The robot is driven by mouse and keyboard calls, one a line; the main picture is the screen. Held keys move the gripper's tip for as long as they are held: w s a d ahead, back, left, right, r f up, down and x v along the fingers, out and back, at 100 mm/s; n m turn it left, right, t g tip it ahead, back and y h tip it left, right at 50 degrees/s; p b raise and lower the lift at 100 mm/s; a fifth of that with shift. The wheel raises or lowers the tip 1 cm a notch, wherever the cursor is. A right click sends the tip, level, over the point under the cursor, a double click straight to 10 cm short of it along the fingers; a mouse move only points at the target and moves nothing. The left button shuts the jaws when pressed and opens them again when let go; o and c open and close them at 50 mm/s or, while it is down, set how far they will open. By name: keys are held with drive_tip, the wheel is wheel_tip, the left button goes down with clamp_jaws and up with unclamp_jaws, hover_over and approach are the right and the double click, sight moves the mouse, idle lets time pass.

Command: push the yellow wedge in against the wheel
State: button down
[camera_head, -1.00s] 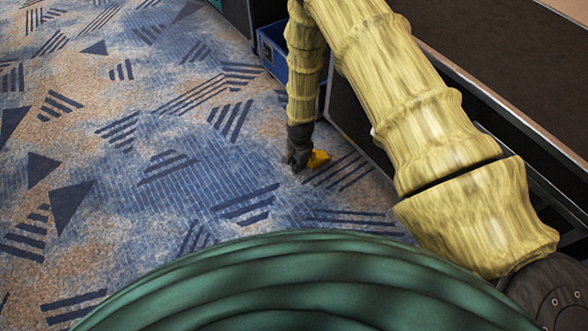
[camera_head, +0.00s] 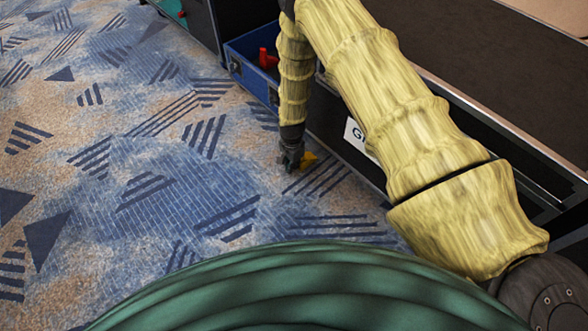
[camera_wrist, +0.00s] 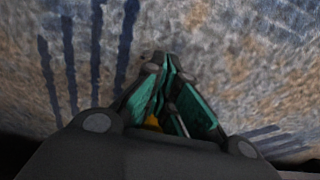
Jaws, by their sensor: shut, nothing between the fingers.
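The yellow wedge (camera_head: 308,159) lies on the carpet just right of my gripper (camera_head: 289,166) in the head view, partly hidden behind it. My gripper points down close to the floor, with its fingers together and nothing held. I cannot tell whether it touches the wedge. In the wrist view the shut fingers (camera_wrist: 163,75) show over the carpet, and a small bit of the yellow wedge (camera_wrist: 152,122) shows between the finger links. No wheel can be made out in either view; my arm covers part of the case's side.
A long black case (camera_head: 340,128) with a metal edge runs along the right. A blue open box (camera_head: 238,62) with a red item (camera_head: 266,59) inside stands behind my gripper. The patterned carpet (camera_head: 130,200) is clear to the left.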

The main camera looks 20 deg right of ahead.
drive_tip(key=shift+w+d, duration=0.25)
drive_tip(key=shift+d, duration=0.25)
drive_tip(key=shift+w+d, duration=0.2)
drive_tip(key=shift+d, duration=0.3)
drive_tip(key=shift+a, duration=0.1)
drive_tip(key=shift+s+a+p, duration=0.2)
drive_tip(key=shift+a+p, duration=0.15)
drive_tip(key=shift+p, duration=0.05)
drive_tip(key=a, duration=0.1)
drive_tip(key=a+r+p, duration=0.1)
drive_tip(key=s+a+p, duration=0.1)
drive_tip(key=shift+r, duration=0.25)
wheel_tip(320, 180, up, 8)
drive_tip(key=p, duration=0.2)
drive_tip(key=shift+s+r+p, duration=0.15)
drive_tip(key=shift+s+p, duration=0.05)
drive_tip(key=shift+p, duration=0.2)
drive_tip(key=shift+a+r+b, duration=0.1)
drive_tip(key=shift+b, duration=0.2)
drive_tip(key=shift+s, duration=0.1)
